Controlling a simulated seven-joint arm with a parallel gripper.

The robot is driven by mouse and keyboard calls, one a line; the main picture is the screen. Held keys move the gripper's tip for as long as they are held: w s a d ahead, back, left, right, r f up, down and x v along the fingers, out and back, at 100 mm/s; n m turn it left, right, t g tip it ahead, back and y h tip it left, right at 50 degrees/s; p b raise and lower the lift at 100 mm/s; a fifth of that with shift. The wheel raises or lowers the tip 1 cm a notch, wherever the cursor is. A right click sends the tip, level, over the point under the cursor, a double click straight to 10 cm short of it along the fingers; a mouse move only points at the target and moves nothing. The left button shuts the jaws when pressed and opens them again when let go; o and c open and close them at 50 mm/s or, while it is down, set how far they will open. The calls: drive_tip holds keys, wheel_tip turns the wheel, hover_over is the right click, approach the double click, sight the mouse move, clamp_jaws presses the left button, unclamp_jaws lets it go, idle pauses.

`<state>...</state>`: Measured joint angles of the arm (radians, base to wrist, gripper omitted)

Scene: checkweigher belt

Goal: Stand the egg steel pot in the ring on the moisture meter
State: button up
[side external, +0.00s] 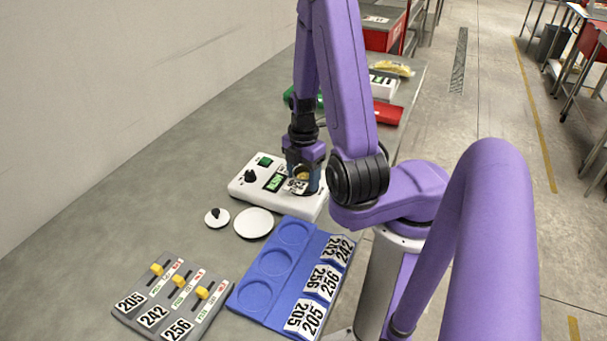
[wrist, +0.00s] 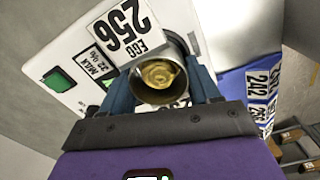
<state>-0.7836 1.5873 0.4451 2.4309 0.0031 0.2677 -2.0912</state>
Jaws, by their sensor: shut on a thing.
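The egg steel pot (wrist: 160,75) is a small round metal pot with yellow contents and a white tag reading 256 EGG. In the side view the pot (side external: 302,175) is at the right end of the white moisture meter (side external: 245,189). My gripper (side external: 304,181) is shut on the pot, with a blue finger on each side in the wrist view (wrist: 163,90). The meter has a black knob, a green button and a lit green display. The ring is hidden behind the pot and fingers, so I cannot tell whether the pot is seated or above it.
A blue tray (side external: 268,308) with three empty round recesses and tags 242, 256 and 205 lies in front. A grey slider panel (side external: 207,311) is to its left. A white disc (side external: 254,223) and a small knobbed lid (side external: 217,217) lie near the meter. Red items (side external: 388,112) stand behind.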

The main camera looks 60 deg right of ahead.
drive_tip(key=shift+f, duration=0.1)
drive_tip(key=o, duration=1.2)
drive_tip(key=shift+c, duration=0.2)
wheel_tip(320, 180, up, 12)
drive_tip(key=shift+w+a+r+m, duration=0.5)
drive_tip(key=shift+w+a+r, duration=0.45)
drive_tip(key=shift+w+a, duration=3.15)
drive_tip(key=s+a, duration=0.2)
drive_tip(key=s, duration=0.7)
drive_tip(key=s+a+r+m, duration=0.1)
drive_tip(key=s+a, duration=0.2)
drive_tip(key=s, duration=0.6)
drive_tip(key=shift+s+a+r, duration=0.15)
drive_tip(key=shift+s+r, duration=0.05)
